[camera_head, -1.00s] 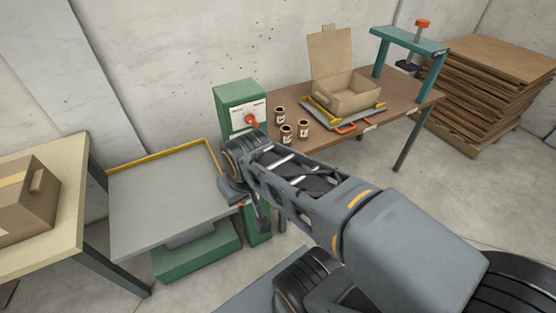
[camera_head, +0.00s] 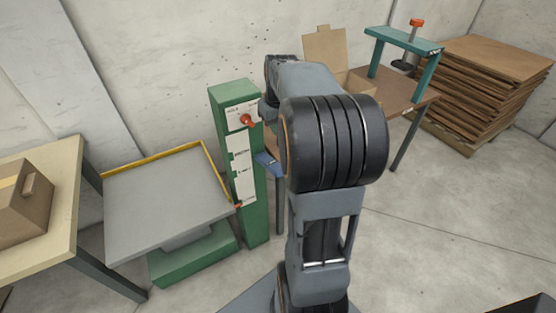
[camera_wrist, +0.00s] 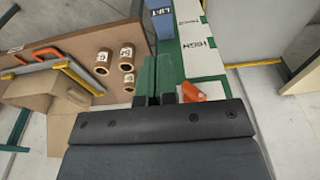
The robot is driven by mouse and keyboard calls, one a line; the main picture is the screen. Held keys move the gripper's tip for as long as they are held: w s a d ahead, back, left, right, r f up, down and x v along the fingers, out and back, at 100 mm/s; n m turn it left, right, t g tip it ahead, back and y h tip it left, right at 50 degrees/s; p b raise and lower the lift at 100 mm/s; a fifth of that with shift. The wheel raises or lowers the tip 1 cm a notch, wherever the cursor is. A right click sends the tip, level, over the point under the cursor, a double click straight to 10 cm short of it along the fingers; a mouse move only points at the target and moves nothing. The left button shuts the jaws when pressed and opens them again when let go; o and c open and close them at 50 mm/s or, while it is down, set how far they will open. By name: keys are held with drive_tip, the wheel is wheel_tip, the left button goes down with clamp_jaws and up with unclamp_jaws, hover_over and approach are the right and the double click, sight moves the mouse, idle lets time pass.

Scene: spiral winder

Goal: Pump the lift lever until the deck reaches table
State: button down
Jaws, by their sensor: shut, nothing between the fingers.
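The lift's grey deck (camera_head: 165,205), with a yellow rim along its back and side, sits over a green base (camera_head: 195,258). It looks lower than the pale table (camera_head: 62,225) at left. The green column (camera_head: 257,220) stands at the deck's right, with white scale labels and an orange lever knob (camera_head: 247,121) near its top. The knob also shows in the wrist view (camera_wrist: 191,92), just right of my gripper (camera_wrist: 154,98). My gripper is shut and empty, close to the column; contact cannot be told. My arm hides it in the head view.
A carton (camera_head: 24,205) sits on the pale table. Stacked boards (camera_head: 490,75) stand at right. Floor at right is clear.

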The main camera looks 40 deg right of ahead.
drive_tip(key=shift+f, duration=0.1)
hover_over(276, 167)
wheel_tip(276, 167, down, 12)
drive_tip(key=shift+f, duration=0.1)
drive_tip(key=shift+s+f, duration=0.2)
drive_tip(key=shift+f, duration=0.45)
